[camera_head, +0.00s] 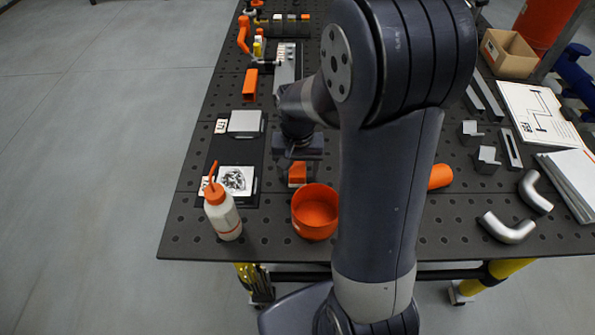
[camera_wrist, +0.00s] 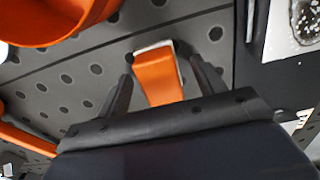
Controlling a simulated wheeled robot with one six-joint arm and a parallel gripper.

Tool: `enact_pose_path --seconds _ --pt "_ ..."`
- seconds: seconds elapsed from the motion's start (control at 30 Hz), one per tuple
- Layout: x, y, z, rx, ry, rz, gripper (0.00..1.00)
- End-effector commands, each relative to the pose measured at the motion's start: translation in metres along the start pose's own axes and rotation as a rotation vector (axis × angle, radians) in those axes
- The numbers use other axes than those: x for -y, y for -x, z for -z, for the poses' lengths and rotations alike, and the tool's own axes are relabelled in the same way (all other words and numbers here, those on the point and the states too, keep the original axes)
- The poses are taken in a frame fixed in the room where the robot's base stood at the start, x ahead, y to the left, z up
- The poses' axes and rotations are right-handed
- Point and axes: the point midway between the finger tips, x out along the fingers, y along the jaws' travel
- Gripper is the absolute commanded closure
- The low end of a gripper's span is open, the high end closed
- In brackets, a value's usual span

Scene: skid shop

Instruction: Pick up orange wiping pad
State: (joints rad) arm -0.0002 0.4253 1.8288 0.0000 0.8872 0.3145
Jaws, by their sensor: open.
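The orange wiping pad (camera_wrist: 158,78) is a small orange block with a pale edge. In the wrist view it lies between the two dark fingers of my gripper (camera_wrist: 160,85), with a gap visible on each side. In the head view the pad (camera_head: 297,172) shows just below my gripper (camera_head: 298,165), on the dark perforated table (camera_head: 275,235). My gripper is open and points down over the pad. My arm hides part of the table to the right of it. I cannot tell how far the fingertips are above the table.
An orange bowl (camera_head: 315,212) stands close in front of the pad. A white bottle with an orange cap (camera_head: 222,210) stands to the left, near a black mat (camera_head: 252,150). Metal pipe elbows (camera_head: 508,229) and an orange cylinder (camera_head: 440,177) lie to the right.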

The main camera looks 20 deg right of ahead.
Motion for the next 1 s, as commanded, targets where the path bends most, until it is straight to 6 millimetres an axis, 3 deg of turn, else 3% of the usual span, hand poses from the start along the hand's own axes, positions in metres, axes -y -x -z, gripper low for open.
enact_pose_path --seconds 0.07,0.67,1.0 --pt "0.0 0.0 0.0 0.0 0.0 0.0 0.35" --pt "0.0 0.0 0.0 0.0 0.0 0.0 0.83" --pt "0.0 0.011 0.001 -0.003 0.0 0.001 0.83"
